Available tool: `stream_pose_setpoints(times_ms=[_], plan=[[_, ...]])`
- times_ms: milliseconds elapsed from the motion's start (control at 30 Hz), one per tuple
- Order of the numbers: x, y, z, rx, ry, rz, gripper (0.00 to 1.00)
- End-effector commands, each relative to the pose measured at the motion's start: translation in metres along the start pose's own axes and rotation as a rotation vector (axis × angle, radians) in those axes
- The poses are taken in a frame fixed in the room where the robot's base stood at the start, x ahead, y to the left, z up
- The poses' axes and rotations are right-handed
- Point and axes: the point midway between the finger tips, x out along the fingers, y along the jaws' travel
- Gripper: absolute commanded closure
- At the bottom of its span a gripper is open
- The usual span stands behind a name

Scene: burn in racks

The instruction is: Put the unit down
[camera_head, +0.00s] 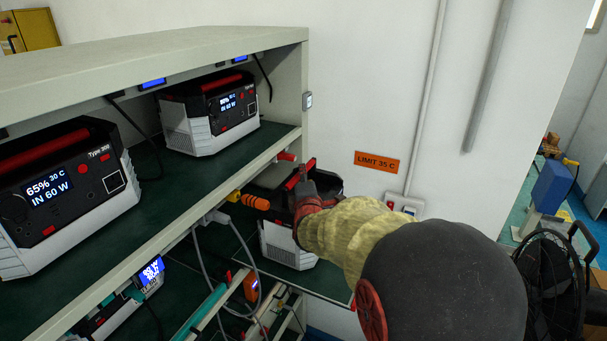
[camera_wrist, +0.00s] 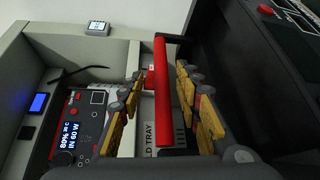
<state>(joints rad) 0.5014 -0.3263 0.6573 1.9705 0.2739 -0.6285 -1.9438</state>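My gripper (camera_head: 305,190) is over the unit's top in the head view.
The upper shelf holds two similar units, one at the near left (camera_head: 70,190) and one behind (camera_head: 212,112). An orange "LIMIT 35 C" sign (camera_head: 377,162) is on the wall. A black fan (camera_head: 550,280) stands right.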

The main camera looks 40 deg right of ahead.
Motion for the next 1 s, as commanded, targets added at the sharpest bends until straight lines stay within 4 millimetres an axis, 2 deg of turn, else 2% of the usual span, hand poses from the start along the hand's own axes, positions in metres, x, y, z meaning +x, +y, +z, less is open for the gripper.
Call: stream_pose_setpoints(times_ms=[33,200,400,600,1000], plan=[[-0.012,0.003,0.0,0.0,0.001,0.003,0.66],[-0.044,0.002,0.0,-0.001,0.001,0.001,0.66],[-0.071,0.002,0.0,0.0,0.001,0.001,0.66],[-0.081,0.001,0.0,-0.001,0.001,0.0,0.66],[-0.081,0.0,0.0,-0.001,0.001,0.0,0.66]])
